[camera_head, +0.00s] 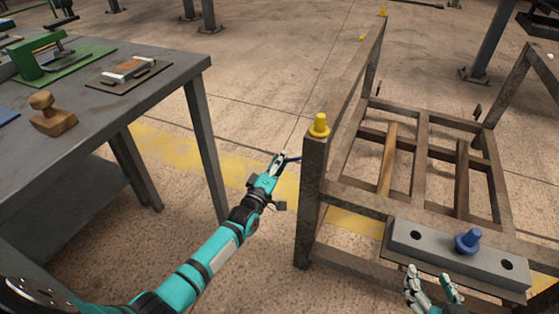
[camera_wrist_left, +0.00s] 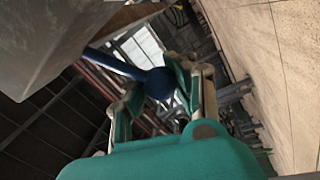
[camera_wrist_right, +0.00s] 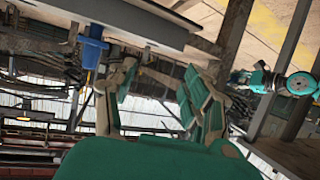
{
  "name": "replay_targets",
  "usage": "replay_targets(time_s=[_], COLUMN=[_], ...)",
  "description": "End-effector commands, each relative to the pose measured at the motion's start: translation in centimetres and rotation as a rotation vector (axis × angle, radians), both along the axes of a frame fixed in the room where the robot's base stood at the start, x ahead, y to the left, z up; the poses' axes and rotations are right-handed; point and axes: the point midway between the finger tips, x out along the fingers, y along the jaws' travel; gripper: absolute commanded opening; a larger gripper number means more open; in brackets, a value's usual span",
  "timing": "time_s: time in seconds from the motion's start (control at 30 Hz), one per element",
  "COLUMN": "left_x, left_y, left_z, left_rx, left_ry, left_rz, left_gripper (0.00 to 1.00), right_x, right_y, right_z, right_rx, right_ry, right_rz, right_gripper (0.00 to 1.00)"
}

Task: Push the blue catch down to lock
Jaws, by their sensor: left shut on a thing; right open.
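A blue catch with a flanged base (camera_head: 468,241) stands upright on the grey plate (camera_head: 410,235) of the rack, near the plate's middle. In the right wrist view a blue cylindrical part with a yellow tip (camera_wrist_right: 93,50) hangs below a grey plate. My left gripper (camera_head: 281,160) is left of the rack's corner post, shut on the round end of a dark blue lever (camera_wrist_left: 122,65). My right gripper (camera_head: 430,280) is open and empty, below and left of the blue catch, at the plate's near edge.
The brown rack frame (camera_head: 312,190) has yellow caps (camera_head: 319,124) on its posts. A grey table (camera_head: 150,105) at the left carries a green tool (camera_head: 45,60) and a wooden stamp (camera_head: 52,114). Open floor lies between table and rack.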

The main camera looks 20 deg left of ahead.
Motion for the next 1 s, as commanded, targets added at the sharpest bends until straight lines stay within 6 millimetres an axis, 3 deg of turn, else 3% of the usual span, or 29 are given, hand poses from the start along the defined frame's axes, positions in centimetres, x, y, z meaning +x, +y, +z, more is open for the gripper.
replay_targets(time_s=[0.03,1.0], left_x=[-0.4,-0.4], left_y=[-1.3,-1.6], left_z=[-0.5,-0.8], left_rx=[-0.001,-0.062], left_ry=[0.004,0.004], left_rz=[-0.018,-0.018], left_gripper=[0.00,0.00], right_x=[0.1,0.6], right_y=[0.0,0.4], right_z=[0.1,1.2], right_rx=[0.001,0.022], right_ry=[-0.006,-0.079], right_rz=[0.000,0.005], right_gripper=[0.51,0.51])
